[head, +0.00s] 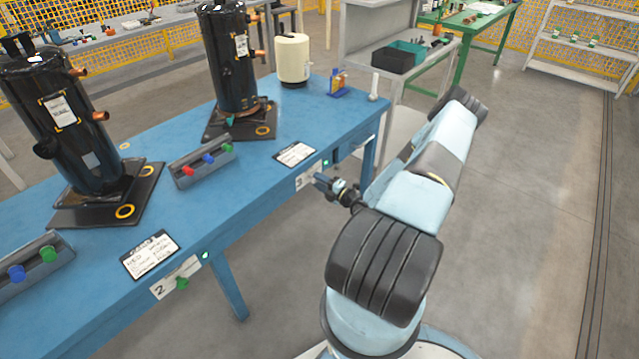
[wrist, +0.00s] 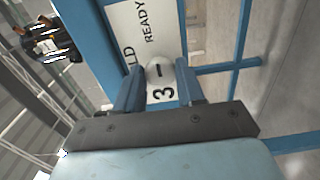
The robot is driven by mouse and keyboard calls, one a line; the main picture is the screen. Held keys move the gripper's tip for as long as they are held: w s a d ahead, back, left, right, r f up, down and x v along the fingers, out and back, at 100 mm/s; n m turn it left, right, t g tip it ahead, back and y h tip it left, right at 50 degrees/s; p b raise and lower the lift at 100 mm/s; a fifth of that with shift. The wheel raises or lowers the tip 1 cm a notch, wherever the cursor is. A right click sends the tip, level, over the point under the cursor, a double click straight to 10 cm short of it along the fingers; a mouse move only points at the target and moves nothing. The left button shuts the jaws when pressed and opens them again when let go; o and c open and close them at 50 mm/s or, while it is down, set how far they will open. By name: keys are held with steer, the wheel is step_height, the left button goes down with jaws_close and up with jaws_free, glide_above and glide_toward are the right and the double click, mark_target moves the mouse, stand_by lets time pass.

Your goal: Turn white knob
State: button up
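The white knob (wrist: 160,68) shows as a pale round shape on a white plate (wrist: 146,22) marked "READY" and "3" in the wrist view. My gripper (wrist: 160,70) has its two blue fingers apart, one on each side of the knob. I cannot tell whether they touch it. In the head view my gripper (head: 320,180) is at the front edge of the blue table (head: 255,190), at the station 3 plate (head: 303,181). The knob is hidden there. A green light (head: 326,162) is lit beside the plate.
Black compressors (head: 230,60) stand on the table, with a button box (head: 203,160), a cream tank (head: 293,58) and a written card (head: 295,154). The floor right of my arm is clear.

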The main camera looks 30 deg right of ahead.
steer(key=o, duration=0.4)
steer(key=shift+d+f, duration=0.1)
steer(key=shift+o, duration=0.2)
steer(key=v, duration=1.3)
steer(key=shift+s, duration=0.4)
steer(key=shift+d, duration=0.1)
steer(key=a+r+n+g+y, duration=0.1)
steer(key=a+r+n+g, duration=0.45)
steer(key=r+n, duration=0.5)
steer(key=a+r+n+g+y, duration=0.2)
steer(key=a+r+n+g, duration=0.35)
steer(key=r+n, duration=0.5)
steer(key=a+r+n+g+y, duration=0.1)
steer(key=a+r+n+g, duration=0.3)
steer(key=a+r+n, duration=0.6)
steer(key=s+a+r+n+t+h, duration=0.1)
steer(key=s+a+r+n+h, duration=0.1)
steer(key=s+r+n+h, duration=0.3)
steer(key=s+a+r+n+t+h, duration=0.2)
steer(key=s+r+n+h, duration=0.3)
steer(key=s+r+n, duration=0.9)
step_height(320, 180, up, 7)
steer(key=shift+s+a+r+t, duration=0.1)
steer(key=shift+s+a+t, duration=0.2)
steer(key=shift+s+a, duration=0.4)
